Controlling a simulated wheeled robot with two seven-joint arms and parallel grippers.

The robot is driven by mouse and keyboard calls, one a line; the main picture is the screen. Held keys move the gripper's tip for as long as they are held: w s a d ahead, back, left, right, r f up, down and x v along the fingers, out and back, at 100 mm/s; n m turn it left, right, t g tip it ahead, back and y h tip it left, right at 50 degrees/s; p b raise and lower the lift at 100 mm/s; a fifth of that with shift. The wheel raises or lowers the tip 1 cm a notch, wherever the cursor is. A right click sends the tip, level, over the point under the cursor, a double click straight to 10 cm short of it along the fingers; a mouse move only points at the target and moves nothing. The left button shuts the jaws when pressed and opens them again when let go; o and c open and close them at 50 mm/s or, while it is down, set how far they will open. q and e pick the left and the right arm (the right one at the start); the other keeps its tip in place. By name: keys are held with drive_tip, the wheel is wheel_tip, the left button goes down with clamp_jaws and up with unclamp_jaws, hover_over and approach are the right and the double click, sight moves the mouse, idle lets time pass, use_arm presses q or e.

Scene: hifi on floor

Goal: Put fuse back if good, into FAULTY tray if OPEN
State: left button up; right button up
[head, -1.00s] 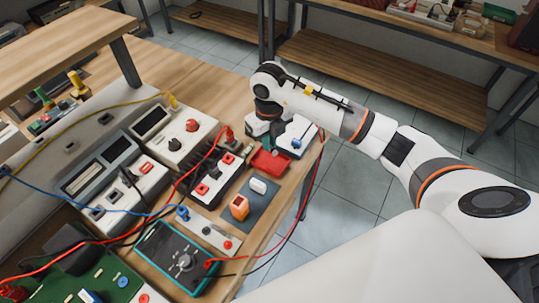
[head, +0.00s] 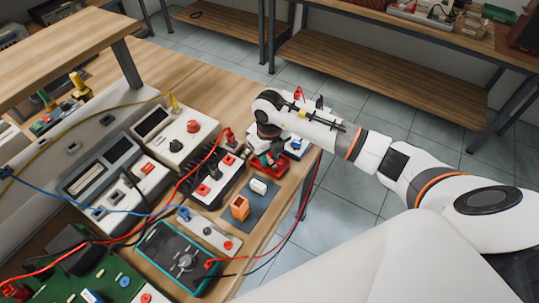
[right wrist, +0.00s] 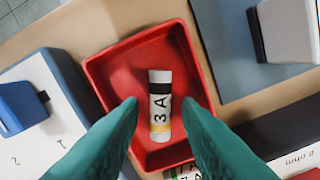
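The fuse (right wrist: 160,105), white with a black band, a yellow band and the marking 3A, lies in a small red tray (right wrist: 104,72) in the right wrist view. My right gripper (right wrist: 160,106) is over the tray, its teal fingers open on either side of the fuse, with a gap at each side. In the head view the right gripper (head: 265,161) partly hides the red tray (head: 279,170). Whether this tray is marked FAULTY cannot be read. My left gripper is not in view.
A dark mat (head: 262,207) with an orange block (head: 239,207) and a white block (head: 258,186) is beside the tray. A white box with a blue knob (head: 296,144) stands close by. A teal-edged meter (head: 180,258) and several cables occupy the bench.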

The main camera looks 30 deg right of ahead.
sight(269, 160)
drive_tip(key=shift+r, duration=0.15)
wheel_tip(269, 160, up, 12)
drive_tip(key=shift+r+b, duration=0.1)
drive_tip(key=shift+b, duration=0.95)
